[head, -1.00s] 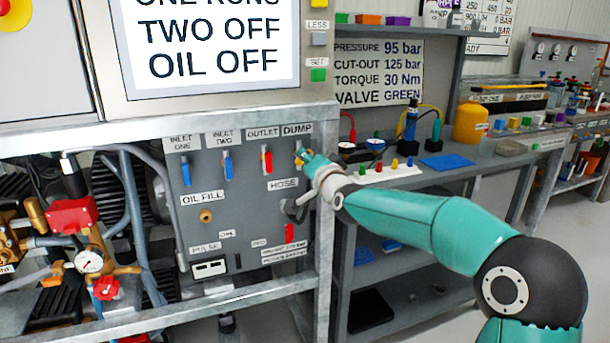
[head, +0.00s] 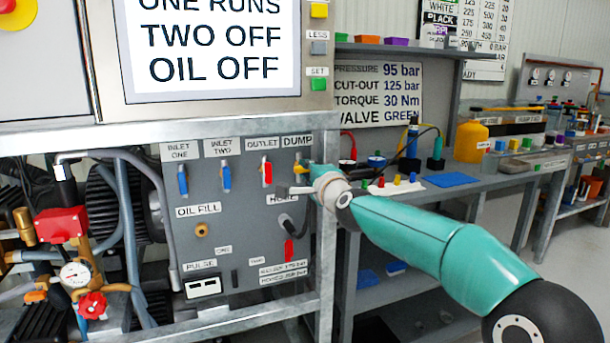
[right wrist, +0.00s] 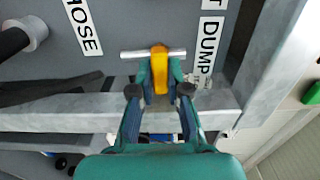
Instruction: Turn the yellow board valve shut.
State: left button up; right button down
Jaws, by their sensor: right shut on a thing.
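The yellow board valve (head: 299,166) sits under the DUMP label at the grey board's upper right, partly hidden by my right gripper. The right wrist view shows its yellow handle (right wrist: 160,68) lying across a short silver pipe (right wrist: 130,54). My right gripper (head: 308,171) reaches it from the right. In the right wrist view its two fingers (right wrist: 159,80) are shut on the handle, one on each side. My left gripper is not in view.
Left of it are a red-handled outlet valve (head: 267,172) and two blue-handled inlet valves (head: 226,176). A black hose fitting (head: 291,226) is below. A grey metal frame post (head: 325,265) stands close by on the right, before a bench.

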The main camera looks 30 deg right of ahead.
jog(key=shift+d, duration=0.1)
dwell(0.3)
jog(key=c, duration=1.1)
grip_release()
jog(key=shift+f, duration=0.1)
jog(key=shift+c, duration=0.2)
jog(key=v, duration=1.2)
jog(key=shift+f, duration=0.15)
